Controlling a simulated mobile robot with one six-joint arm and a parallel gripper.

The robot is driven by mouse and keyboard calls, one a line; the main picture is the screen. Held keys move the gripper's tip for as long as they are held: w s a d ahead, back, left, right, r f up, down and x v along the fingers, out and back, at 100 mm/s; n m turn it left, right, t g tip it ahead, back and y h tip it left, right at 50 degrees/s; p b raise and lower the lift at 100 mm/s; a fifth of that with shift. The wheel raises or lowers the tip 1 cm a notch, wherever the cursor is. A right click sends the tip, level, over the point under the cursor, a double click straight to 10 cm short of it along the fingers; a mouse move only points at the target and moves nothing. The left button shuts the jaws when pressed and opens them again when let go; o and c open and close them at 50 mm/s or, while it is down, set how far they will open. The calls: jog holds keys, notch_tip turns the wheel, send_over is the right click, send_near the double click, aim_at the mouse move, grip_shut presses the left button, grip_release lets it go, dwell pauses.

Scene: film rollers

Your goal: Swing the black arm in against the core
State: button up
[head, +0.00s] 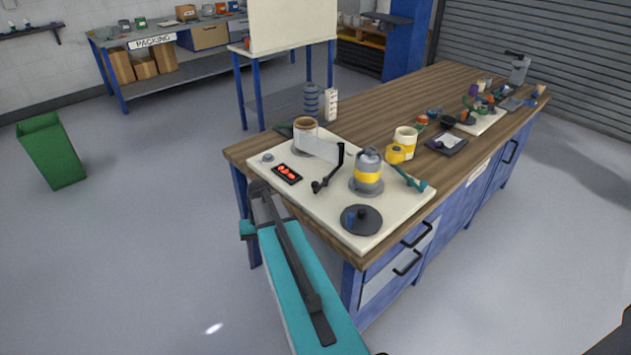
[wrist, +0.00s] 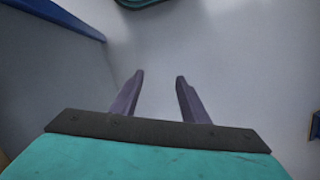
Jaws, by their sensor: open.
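A black arm (head: 328,172) with a knob at its low end stands on the cream board (head: 315,209), near the middle. A white strip (head: 318,148) runs from a brown-topped roll (head: 305,127) toward it. A grey spool with a yellow band (head: 368,172), which may be the core, stands to the arm's right. A gap shows between the arm and this spool. My gripper (wrist: 159,76) is open and empty in the wrist view, which shows none of the board's parts. In the head view my teal arm reaches toward the board's near left edge; the fingers are not clear there.
A teal lever (head: 408,179) lies right of the spool, and a dark disc (head: 361,219) sits at the board's near corner. A red-marked panel (head: 287,174) is at the left. A yellow-and-white cup (head: 405,138) stands behind.

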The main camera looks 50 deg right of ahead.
jog(key=w+d+r+m+t+p, duration=0.1)
jog(key=d+r, duration=0.5)
jog(key=r, duration=0.2)
jog(key=w+d+r+m+t+p, duration=0.1)
jog(key=d+r+p, duration=0.1)
jog(key=d+r, duration=0.5)
notch_tip(320, 180, up, 17)
jog(key=m+t+h+p, duration=0.1)
jog(key=m+p, duration=0.1)
jog(key=p, duration=0.1)
send_over(316, 182)
jog(key=s+d, duration=0.2)
jog(key=shift+w+a, duration=0.15)
jog(key=shift+f, duration=0.1)
jog(key=shift+w+a+f+p, duration=0.35)
jog(key=shift+f+p, duration=0.25)
jog(key=shift+f, duration=1.65)
jog(key=shift+w+a+f+p, duration=0.3)
jog(key=shift+f+p, duration=0.25)
jog(key=shift+f, duration=1.7)
jog(key=shift+w+a+f+p, duration=0.3)
jog(key=shift+f+p, duration=0.3)
jog(key=shift+f, duration=1.65)
